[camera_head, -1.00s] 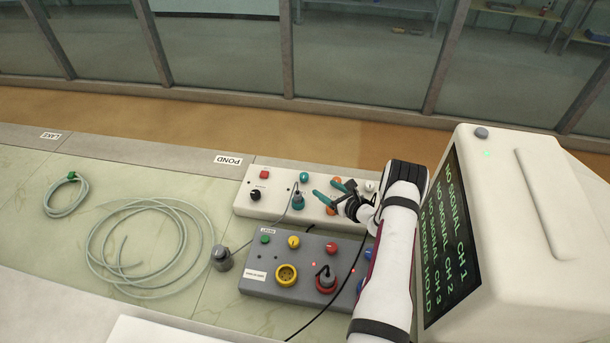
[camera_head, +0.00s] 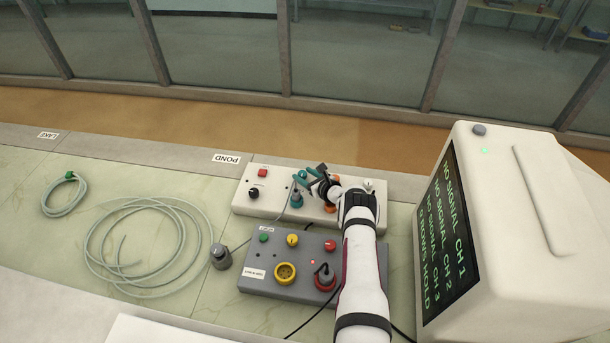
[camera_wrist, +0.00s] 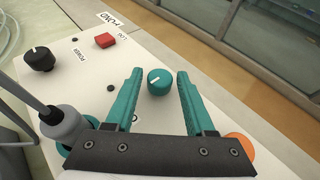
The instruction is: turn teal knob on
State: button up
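The teal knob (camera_wrist: 159,82) with a white pointer mark sits on the white control box (camera_wrist: 78,95) in the wrist view. My gripper (camera_wrist: 160,76) is open, with its teal fingers on either side of the knob. A gap shows between each finger and the knob, and I cannot tell how high the fingertips are above the panel. In the head view my gripper (camera_head: 308,175) is over the white box (camera_head: 240,202) and largely hides the knob.
A teal socket with a grey plug (camera_head: 296,200) and cable stands close in front of the knob. A grey box (camera_head: 258,287) lies in front; a monitor (camera_head: 530,220) stands right.

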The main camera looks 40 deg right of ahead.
grip_shut()
jog(key=shift+w+a+m+h, duration=0.1)
jog(key=shift+a+m+h, duration=0.05)
jog(key=shift+m+h, duration=0.65)
jog(key=shift+h, duration=0.1)
jog(key=shift+o, duration=1.6)
grip_release()
jog(key=v, duration=1.6)
